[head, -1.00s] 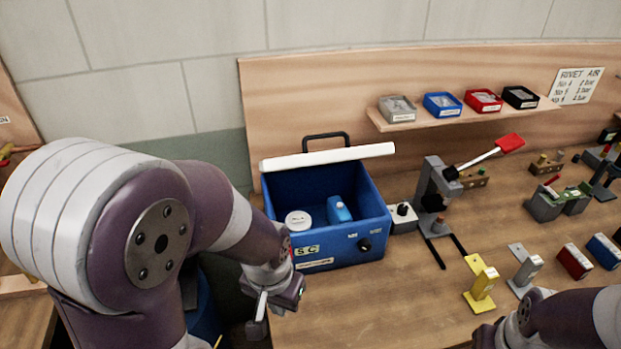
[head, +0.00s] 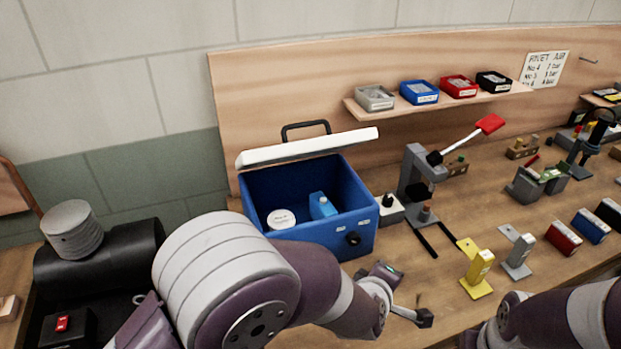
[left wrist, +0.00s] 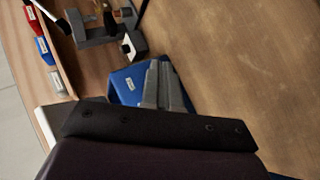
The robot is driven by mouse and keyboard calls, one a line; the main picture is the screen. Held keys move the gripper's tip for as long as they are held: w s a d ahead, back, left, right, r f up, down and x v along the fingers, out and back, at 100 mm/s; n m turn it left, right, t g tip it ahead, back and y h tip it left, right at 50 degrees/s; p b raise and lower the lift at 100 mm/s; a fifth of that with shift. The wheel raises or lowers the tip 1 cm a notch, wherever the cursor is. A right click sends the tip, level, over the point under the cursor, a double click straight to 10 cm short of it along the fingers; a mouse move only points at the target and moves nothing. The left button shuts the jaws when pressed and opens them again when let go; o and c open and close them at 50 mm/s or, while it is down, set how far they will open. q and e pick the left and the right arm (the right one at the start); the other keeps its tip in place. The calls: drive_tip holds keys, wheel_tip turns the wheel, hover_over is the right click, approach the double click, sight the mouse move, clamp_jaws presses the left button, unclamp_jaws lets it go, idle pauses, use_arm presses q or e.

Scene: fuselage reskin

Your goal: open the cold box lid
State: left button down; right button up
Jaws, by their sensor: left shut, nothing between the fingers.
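The blue cold box (head: 322,240) stands on the workbench at the middle left. Its white lid (head: 310,148) is raised at the back, with a black handle (head: 305,131) above it. Inside are a white round tub (head: 281,219) and a blue bottle-like item (head: 322,206). My left gripper (head: 424,318) is shut and empty, in front and to the right of the box, apart from it. The left wrist view shows its closed fingers (left wrist: 163,85) over part of the blue box (left wrist: 126,84) and the lid edge (left wrist: 48,120). My right gripper is out of view; only its arm shows.
A grey press with a red-tipped lever (head: 416,178) stands right of the box. Yellow (head: 478,270) and grey (head: 517,255) stands sit farther right. A shelf (head: 440,105) with small bins is behind. Bare bench lies around my left gripper.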

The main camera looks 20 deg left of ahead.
use_arm(q)
drive_tip(key=w+r+n+t+y, duration=0.1)
drive_tip(key=w+n+t+y, duration=0.15)
drive_tip(key=n, duration=0.45)
drive_tip(key=n+t+y+p, duration=0.3)
drive_tip(key=n+y+p, duration=0.55)
drive_tip(key=n, duration=1.45)
approach(298, 142)
drive_tip(key=shift+w+a+f+y+b, duration=0.65)
drive_tip(key=shift+w+f+y+b, duration=0.55)
drive_tip(key=shift+w+f, duration=1.1)
drive_tip(key=shift+w+r, duration=0.45)
drive_tip(key=shift+w, duration=0.05)
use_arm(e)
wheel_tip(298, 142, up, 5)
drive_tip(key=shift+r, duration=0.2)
